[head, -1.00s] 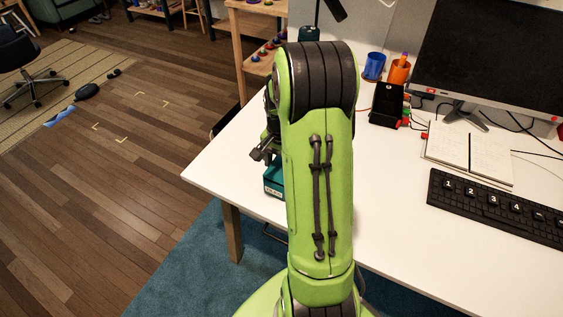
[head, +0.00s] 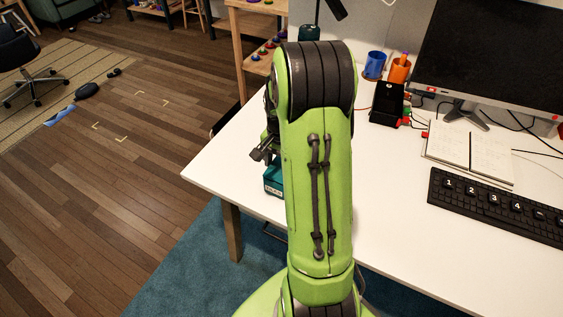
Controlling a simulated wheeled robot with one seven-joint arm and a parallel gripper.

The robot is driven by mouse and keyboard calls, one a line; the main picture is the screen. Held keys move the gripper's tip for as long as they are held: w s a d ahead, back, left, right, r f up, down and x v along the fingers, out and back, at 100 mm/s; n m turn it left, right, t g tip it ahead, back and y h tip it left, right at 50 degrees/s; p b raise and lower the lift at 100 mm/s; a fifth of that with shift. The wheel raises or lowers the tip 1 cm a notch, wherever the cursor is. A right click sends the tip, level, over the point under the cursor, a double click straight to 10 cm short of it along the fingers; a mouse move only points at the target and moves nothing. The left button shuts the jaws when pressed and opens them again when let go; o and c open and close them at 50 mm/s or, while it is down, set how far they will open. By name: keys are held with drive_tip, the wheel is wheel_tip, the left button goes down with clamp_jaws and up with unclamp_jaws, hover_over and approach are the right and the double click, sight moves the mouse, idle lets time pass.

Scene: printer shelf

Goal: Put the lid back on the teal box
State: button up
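The teal box (head: 272,184) stands on the white desk near its left edge. My green arm hides its right side, and only a narrow strip of the box and its small label shows. My gripper (head: 262,153) is just above the box, partly hidden behind my arm. I cannot tell whether its fingers are open or shut, or whether they touch the box. I cannot make out the lid as a separate piece in this view.
The white desk (head: 400,235) is clear in front of the keyboard (head: 500,208). A notebook (head: 470,155), a black stand (head: 387,104), a blue cup (head: 375,66), an orange cup (head: 399,70) and a monitor (head: 497,50) are at the right and back.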

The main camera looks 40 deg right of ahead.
drive_tip(key=o, duration=1)
drive_tip(key=shift+o, duration=0.2)
drive_tip(key=shift+r, duration=0.1)
drive_tip(key=shift+r+p, duration=2.95)
drive_tip(key=shift+r, duration=0.55)
drive_tip(key=shift+f, duration=0.1)
drive_tip(key=shift+c, duration=0.3)
clamp_jaws()
